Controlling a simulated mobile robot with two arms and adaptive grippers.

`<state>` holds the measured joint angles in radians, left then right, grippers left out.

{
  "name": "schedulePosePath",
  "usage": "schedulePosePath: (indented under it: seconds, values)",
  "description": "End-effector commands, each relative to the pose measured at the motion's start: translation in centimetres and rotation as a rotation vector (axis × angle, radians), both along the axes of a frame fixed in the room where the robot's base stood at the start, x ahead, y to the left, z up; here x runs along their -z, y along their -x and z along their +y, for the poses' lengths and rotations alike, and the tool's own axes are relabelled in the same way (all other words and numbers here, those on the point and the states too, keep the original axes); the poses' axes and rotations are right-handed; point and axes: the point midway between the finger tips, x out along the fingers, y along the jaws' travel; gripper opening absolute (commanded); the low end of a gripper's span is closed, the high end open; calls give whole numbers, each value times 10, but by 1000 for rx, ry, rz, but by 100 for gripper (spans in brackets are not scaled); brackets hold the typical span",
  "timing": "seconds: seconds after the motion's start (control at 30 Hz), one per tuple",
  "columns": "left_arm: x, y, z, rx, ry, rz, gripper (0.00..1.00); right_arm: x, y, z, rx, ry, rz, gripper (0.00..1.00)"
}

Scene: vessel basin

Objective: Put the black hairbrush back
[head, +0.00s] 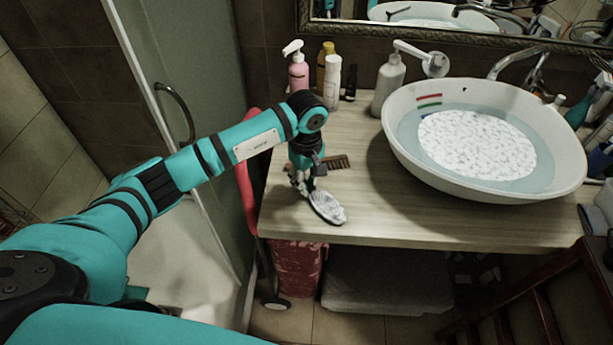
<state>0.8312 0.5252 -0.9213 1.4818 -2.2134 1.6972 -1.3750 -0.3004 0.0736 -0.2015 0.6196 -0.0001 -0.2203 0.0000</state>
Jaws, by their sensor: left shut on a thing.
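The hairbrush (327,207) is at the front left of the wooden counter (420,222). Its oval head shows a pale grey, bristly face with a dark rim and points toward the front right. My left gripper (303,187) comes down from above and is shut on the brush at its handle end. The fingers hide most of the handle. I cannot tell whether the brush head touches the counter or is just above it. My right gripper is not in view.
A brown comb (336,162) lies just behind my left gripper. Bottles, including a pink pump bottle (298,72) and white pump bottle (388,82), stand at the back. A white basin (398,150) with water fills the right. The front middle counter is clear.

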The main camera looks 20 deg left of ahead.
Motion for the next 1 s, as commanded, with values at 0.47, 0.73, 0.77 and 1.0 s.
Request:
schedulePosePath:
  seconds: [0.47, 0.73, 0.77, 1.0]
  values:
    - [3, 0, 0, 0, 0, -1, 37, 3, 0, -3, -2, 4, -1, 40]
    - [3, 0, 0, 0, 0, -1, 45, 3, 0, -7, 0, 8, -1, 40]
    - [3, 0, 0, 0, 0, -1, 45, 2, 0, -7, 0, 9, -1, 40]
    - [-18, -2, 0, 2, -1, -7, 45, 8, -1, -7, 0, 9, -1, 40]
